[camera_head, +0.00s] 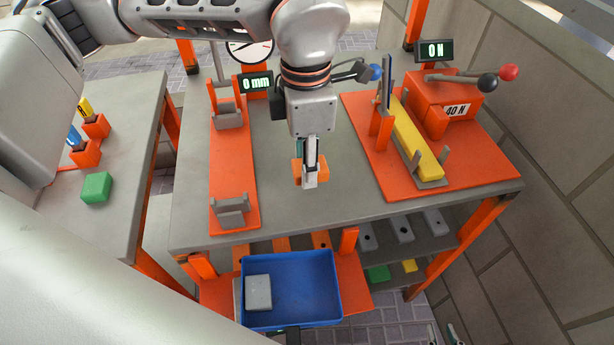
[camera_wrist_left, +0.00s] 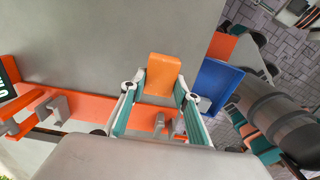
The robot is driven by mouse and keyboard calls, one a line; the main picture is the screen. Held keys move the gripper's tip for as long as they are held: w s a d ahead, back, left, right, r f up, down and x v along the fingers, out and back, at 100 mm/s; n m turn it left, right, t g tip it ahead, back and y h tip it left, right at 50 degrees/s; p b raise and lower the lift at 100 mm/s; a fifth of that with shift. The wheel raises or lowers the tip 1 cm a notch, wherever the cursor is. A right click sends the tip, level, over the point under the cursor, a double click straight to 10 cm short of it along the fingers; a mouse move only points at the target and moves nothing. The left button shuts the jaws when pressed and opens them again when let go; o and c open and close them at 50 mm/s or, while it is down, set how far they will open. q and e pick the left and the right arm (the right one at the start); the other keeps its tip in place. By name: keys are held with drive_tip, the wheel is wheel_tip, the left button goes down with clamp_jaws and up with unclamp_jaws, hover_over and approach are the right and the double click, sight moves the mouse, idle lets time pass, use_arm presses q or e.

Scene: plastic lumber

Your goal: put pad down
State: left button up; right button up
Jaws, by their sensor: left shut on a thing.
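My left gripper (camera_head: 310,165) is shut on an orange pad (camera_head: 298,170) over the middle front of the grey table (camera_head: 285,205). In the left wrist view the orange pad (camera_wrist_left: 163,75) sits between the two teal-lined fingers. Whether its lower edge touches the table is hard to tell. My right gripper (camera_head: 446,334) shows only its fingertips at the bottom edge of the head view. They stand apart with nothing between them.
An orange base with grey supports (camera_head: 232,212) lies left of the pad. A press station with a yellow bar (camera_head: 415,145) stands right. A blue bin (camera_head: 310,290) holding a grey block is below the front edge. A green block (camera_head: 96,187) lies on the left table.

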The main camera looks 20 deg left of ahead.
sight(306, 191)
use_arm(q)
drive_tip(key=shift+s+f, duration=0.1)
drive_tip(key=shift+f, duration=0.45)
wheel_tip(306, 191, down, 3)
drive_tip(key=shift+f+b, duration=0.15)
drive_tip(key=shift+b, duration=0.15)
drive_tip(key=o, duration=1.1)
drive_tip(key=shift+f, duration=0.15)
